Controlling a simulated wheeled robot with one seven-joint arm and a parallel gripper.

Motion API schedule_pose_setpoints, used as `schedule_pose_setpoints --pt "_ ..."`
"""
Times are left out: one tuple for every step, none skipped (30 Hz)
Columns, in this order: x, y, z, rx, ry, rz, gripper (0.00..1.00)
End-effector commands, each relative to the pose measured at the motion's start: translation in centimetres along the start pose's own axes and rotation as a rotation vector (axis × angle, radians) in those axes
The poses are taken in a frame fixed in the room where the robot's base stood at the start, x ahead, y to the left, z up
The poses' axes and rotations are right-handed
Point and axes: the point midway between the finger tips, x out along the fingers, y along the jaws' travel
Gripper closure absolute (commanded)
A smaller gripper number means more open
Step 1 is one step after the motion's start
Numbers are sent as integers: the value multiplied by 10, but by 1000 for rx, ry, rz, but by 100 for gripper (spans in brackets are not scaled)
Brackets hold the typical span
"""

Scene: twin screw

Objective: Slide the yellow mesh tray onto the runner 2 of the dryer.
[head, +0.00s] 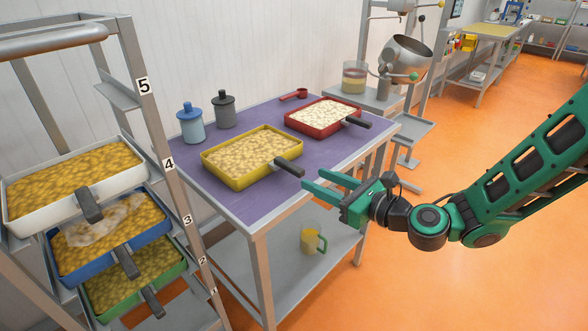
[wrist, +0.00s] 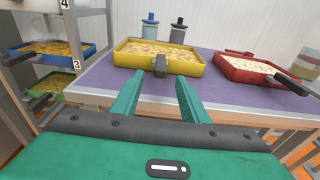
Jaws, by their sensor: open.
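The yellow mesh tray (head: 252,157) lies flat on the purple-topped table (head: 248,208), filled with pale pieces, its dark handle (head: 289,167) pointing toward my gripper. It also shows in the wrist view (wrist: 158,57). My gripper (head: 314,180) is open and empty at the table's front edge, just short of the handle; in the wrist view the handle stands ahead, between and beyond the fingers. The dryer (head: 140,100) is the metal rack at left with numbered runners; the label 2 (head: 202,261) is low on its post. A green tray (head: 137,287) appears near the low labels.
White (head: 75,184) and blue (head: 110,237) filled trays sit higher in the rack, handles sticking out. A red tray (head: 323,117), red scoop (head: 294,95), blue jar (head: 191,124) and dark jar (head: 223,110) stand on the table. A jug (head: 312,242) stands on the lower shelf.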

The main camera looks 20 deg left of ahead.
Motion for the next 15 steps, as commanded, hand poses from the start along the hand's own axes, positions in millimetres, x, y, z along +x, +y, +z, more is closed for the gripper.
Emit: schedule_pose_setpoints --pt "12 2 0 -4 -1 4 59" --pt "18 2 1 -5 -2 5 59" --pt "27 2 0 -5 -2 5 59" --pt "34 2 0 -4 -1 5 59" --pt "40 2 0 -5 -1 4 59" --pt "48 2 0 -6 -2 4 59" --pt "54 1 0 -4 -2 3 59" --pt "60 1 0 -5 -1 2 59" --pt "67 1 0 -5 -1 2 59" --pt "72 1 0 -4 -1 2 59" --pt "77 0 0 -5 0 2 59" --pt "83 0 0 -3 0 2 59" --pt "87 0 0 -4 0 1 59" --pt "91 0 0 -4 0 1 59" --pt "95 0 0 -3 0 1 59"
